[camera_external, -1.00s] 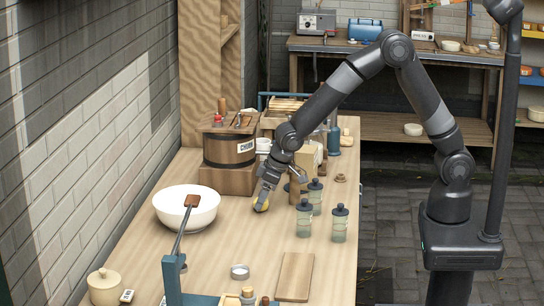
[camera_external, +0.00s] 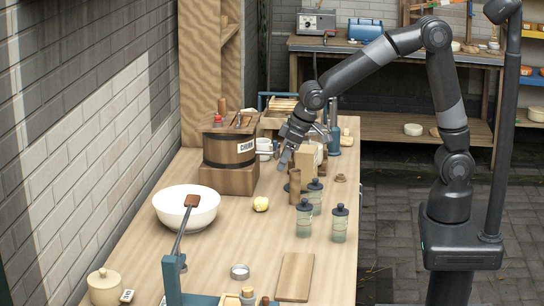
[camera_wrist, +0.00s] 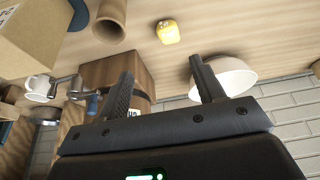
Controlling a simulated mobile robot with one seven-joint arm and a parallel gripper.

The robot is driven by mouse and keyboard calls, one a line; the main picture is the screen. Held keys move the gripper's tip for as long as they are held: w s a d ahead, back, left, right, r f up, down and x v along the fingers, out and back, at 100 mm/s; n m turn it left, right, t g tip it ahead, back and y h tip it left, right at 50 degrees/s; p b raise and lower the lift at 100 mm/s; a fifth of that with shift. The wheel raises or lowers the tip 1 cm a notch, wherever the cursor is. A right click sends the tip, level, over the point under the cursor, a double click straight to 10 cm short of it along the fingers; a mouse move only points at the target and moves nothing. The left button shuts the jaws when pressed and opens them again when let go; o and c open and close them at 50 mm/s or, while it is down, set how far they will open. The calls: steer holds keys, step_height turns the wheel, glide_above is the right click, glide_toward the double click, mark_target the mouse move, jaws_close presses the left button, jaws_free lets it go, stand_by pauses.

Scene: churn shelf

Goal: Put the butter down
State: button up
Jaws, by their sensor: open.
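The butter (camera_external: 261,204) is a small yellow lump resting on the wooden table, between the white bowl and the dark bottles. In the wrist view the butter (camera_wrist: 168,32) lies on the tabletop beyond my fingertips, clear of them. My gripper (camera_external: 286,162) is open and empty, raised above the table to the upper right of the butter. Its two fingers (camera_wrist: 160,78) stand apart in the wrist view with nothing between them.
A white bowl (camera_external: 176,212) stands left of the butter. A wooden churn (camera_external: 228,150) on a block stands behind it. Several dark-capped bottles (camera_external: 304,221) stand to the right. A cutting board (camera_external: 295,276) lies at the front. Table around the butter is clear.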

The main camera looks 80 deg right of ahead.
steer(key=s+d+r, duration=0.3)
steer(key=s+r, duration=0.1)
steer(key=s, duration=0.3)
steer(key=s+d+r, duration=0.3)
steer(key=s+r, duration=0.1)
steer(key=s, duration=0.3)
steer(key=s+d+t, duration=0.1)
steer(key=s+d, duration=0.1)
steer(key=s, duration=1.2)
steer(key=shift+s+d+r, duration=0.35)
steer(key=shift+r, duration=0.1)
